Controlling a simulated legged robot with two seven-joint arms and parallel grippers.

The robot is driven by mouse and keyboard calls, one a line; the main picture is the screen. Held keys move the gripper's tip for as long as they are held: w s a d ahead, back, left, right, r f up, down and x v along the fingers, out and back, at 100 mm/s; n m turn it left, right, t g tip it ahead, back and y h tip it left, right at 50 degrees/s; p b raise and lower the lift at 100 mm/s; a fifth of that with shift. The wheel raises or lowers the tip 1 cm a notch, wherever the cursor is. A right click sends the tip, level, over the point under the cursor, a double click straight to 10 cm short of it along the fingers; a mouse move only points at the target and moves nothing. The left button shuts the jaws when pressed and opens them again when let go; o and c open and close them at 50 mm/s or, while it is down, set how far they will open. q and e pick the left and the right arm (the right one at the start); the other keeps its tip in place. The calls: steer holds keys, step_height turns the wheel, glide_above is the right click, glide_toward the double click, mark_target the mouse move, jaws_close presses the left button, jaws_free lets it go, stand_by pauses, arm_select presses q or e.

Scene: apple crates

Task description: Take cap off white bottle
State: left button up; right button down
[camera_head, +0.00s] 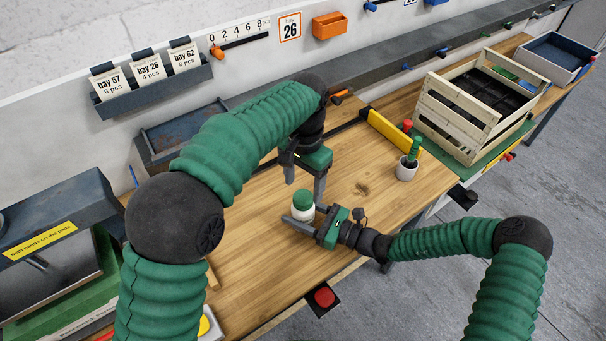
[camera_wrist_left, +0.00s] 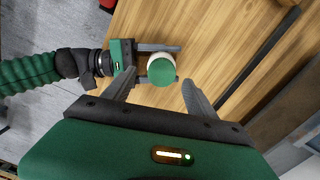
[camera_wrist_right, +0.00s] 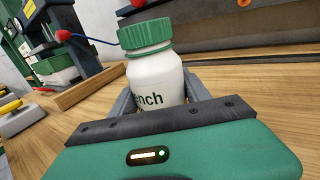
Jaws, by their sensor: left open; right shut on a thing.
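The white bottle (camera_head: 303,214) stands upright on the wooden table, with its ribbed green cap (camera_head: 303,197) on top. In the right wrist view the bottle (camera_wrist_right: 156,82) carries dark lettering ending in "nch", and the cap (camera_wrist_right: 146,34) sits on its neck. My right gripper (camera_head: 303,222) is shut on the bottle's body, with a finger on each side. My left gripper (camera_head: 305,190) is open and empty above the cap, pointing down. In the left wrist view the cap (camera_wrist_left: 161,71) lies beyond and between the spread fingertips, apart from them.
A white cup (camera_head: 406,171) with green- and red-handled tools stands to the right. A red button (camera_head: 324,296) is at the front edge. The table around the bottle is clear.

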mark_target(303, 197)
arm_select(q)
steer(key=m, duration=0.4)
steer(key=shift+r, duration=0.4)
arm_select(e)
steer(key=shift+f, duration=0.1)
arm_select(q)
steer(key=m, duration=0.3)
steer(key=shift+w+r, duration=0.1)
steer(key=shift+r, duration=0.25)
steer(key=m, duration=0.1)
steer(key=r+m, duration=0.1)
steer(key=m, duration=0.3)
steer(key=shift+w+a+r, duration=0.1)
steer(key=shift+w+r, duration=0.05)
steer(key=shift+r, duration=0.2)
step_height(303, 197, down, 8)
steer(key=shift+r, duration=0.1)
steer(key=shift+c, duration=0.4)
